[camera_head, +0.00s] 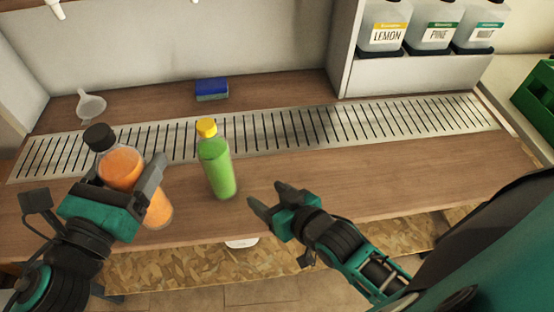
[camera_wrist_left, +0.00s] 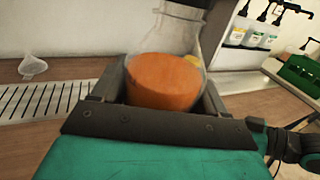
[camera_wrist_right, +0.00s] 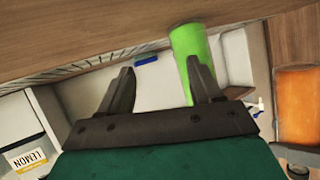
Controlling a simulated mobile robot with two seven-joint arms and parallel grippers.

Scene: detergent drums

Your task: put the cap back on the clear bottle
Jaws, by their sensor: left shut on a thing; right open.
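The clear bottle (camera_head: 121,168) holds orange liquid and has a black cap (camera_head: 98,137) at its mouth; I cannot tell whether the cap is screwed down. My left gripper (camera_head: 126,176) is shut around the bottle's body. In the left wrist view the orange liquid (camera_wrist_left: 163,82) shows between the fingers, and the bottle's top is out of frame. The bottle leans left in the head view; I cannot tell whether its base touches the counter. My right gripper (camera_head: 266,194) is open and empty, right of a green bottle (camera_head: 217,168) with a yellow cap (camera_head: 206,127).
A slotted metal drain strip (camera_head: 280,130) crosses the wooden counter (camera_head: 340,185). A white funnel (camera_head: 91,105) and a blue sponge (camera_head: 212,89) lie behind it. Labelled jugs (camera_head: 386,27) stand at the back right, with a green crate (camera_head: 540,98) further right. The counter right of the green bottle is clear.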

